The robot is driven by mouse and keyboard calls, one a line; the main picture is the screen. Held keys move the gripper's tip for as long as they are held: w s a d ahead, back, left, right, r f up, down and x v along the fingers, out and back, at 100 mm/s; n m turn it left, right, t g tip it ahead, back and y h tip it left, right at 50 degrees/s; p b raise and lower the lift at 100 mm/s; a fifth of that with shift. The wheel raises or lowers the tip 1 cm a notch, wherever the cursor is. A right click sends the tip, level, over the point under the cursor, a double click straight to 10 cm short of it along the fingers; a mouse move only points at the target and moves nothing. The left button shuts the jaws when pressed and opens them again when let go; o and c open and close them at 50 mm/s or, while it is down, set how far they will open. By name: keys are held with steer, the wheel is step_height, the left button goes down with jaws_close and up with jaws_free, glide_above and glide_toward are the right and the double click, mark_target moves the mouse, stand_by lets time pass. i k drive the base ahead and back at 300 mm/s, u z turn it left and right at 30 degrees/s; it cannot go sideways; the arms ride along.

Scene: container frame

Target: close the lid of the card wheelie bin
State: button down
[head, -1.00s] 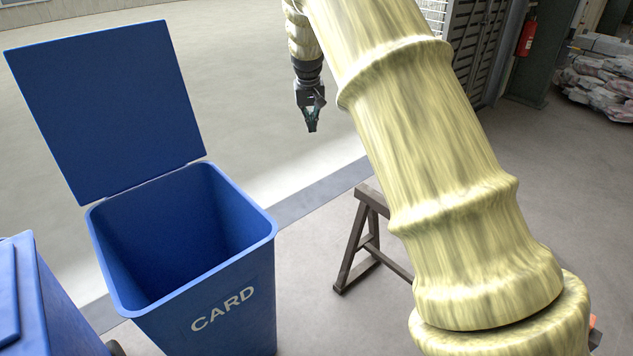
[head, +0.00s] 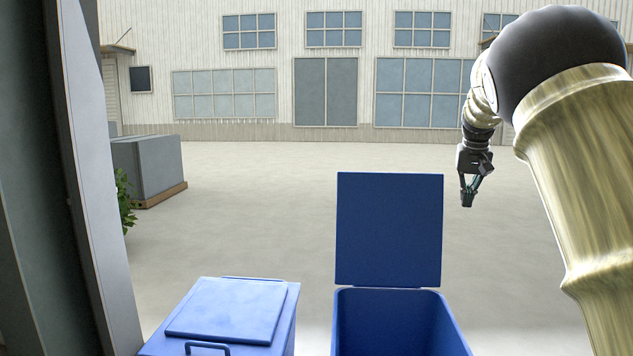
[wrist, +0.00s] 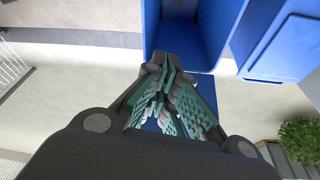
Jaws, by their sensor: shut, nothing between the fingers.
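The blue card bin (head: 395,325) stands at the lower middle of the head view, with its front cut off by the frame edge. Its flat blue lid (head: 390,230) stands upright at the back, so the bin is open. My gripper (head: 467,202) is shut and empty, in the air to the right of the lid and apart from it. In the wrist view my gripper (wrist: 165,75) points towards the open bin (wrist: 195,45). Part of the lid (wrist: 200,95) shows behind and below the fingers there.
A second blue bin (head: 230,315) with its lid shut stands close on the left. A dark pillar (head: 75,180) edges the far left. A grey crate (head: 150,170) and a plant (head: 124,200) are further back. The open yard behind the bins is clear.

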mark_target(390, 226)
steer(key=u, duration=0.25)
steer(key=k, duration=0.4)
steer(key=z, duration=1)
steer(key=i, duration=1.05)
steer(key=z, duration=0.45)
steer(key=i, duration=1.1)
steer(key=u, duration=1.35)
steer(key=i, duration=0.6)
steer(key=u, duration=0.7)
